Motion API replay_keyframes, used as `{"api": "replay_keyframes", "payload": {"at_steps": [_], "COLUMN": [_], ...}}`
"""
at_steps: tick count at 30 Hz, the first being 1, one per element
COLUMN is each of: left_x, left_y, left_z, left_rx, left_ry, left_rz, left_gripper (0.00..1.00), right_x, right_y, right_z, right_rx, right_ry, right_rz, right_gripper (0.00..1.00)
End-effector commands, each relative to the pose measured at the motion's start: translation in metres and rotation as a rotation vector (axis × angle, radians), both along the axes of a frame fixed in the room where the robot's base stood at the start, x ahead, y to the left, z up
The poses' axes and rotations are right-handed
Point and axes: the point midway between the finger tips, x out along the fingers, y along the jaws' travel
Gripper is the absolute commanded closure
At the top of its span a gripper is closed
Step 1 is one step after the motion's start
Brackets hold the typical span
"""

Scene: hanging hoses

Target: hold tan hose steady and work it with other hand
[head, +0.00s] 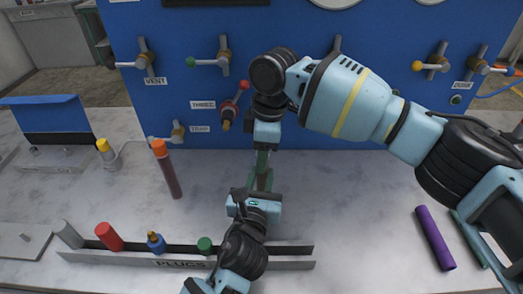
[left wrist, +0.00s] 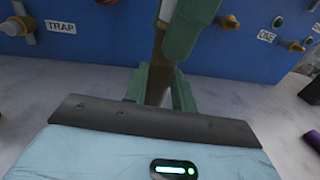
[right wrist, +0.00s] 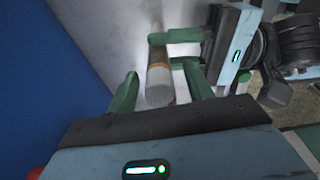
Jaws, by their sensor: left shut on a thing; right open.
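The tan hose (left wrist: 157,78) runs upright between the fingers of my left gripper (left wrist: 160,88), which is shut on it. In the right wrist view the hose (right wrist: 158,75) shows a brown band and a pale grey end. My right gripper (right wrist: 161,90) is open, with one finger on each side of that end; contact cannot be told. In the head view my right gripper (head: 264,150) is directly above my left gripper (head: 262,182), in front of the blue panel. There the two grippers mostly hide the hose.
The blue panel (head: 330,125) behind carries several valves, one with a red knob (head: 243,85). A PLUGS rack (head: 285,264) with several plugs lies in front. A purple hose (head: 435,238) lies at right.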

Motion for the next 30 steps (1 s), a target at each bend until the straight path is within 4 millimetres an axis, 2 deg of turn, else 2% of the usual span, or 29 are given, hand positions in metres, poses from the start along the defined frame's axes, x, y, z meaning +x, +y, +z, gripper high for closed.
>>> {"api": "replay_keyframes", "payload": {"at_steps": [6, 11, 24, 30], "left_x": [0.0, 0.0, 0.0, 0.0], "left_y": [0.0, 0.0, 0.0, 0.0], "left_z": [0.0, 0.0, 0.0, 0.0], "left_rx": [0.0, 0.0, 0.0, 0.0], "left_ry": [0.0, 0.0, 0.0, 0.0], "left_rz": [0.0, 0.0, 0.0, 0.0], "left_gripper": [0.97, 0.97, 0.97, 0.97], "right_x": [0.0, 0.0, 0.0, 0.0], "right_y": [0.0, -0.002, -0.01, -0.013], "right_z": [0.002, 0.016, 0.088, 0.11], "right_rx": [0.0, 0.002, 0.001, 0.001], "right_ry": [0.0, -0.001, -0.002, -0.001], "right_rz": [0.0, 0.0, 0.0, -0.001], "right_gripper": [0.49, 0.49, 0.49, 0.49]}}
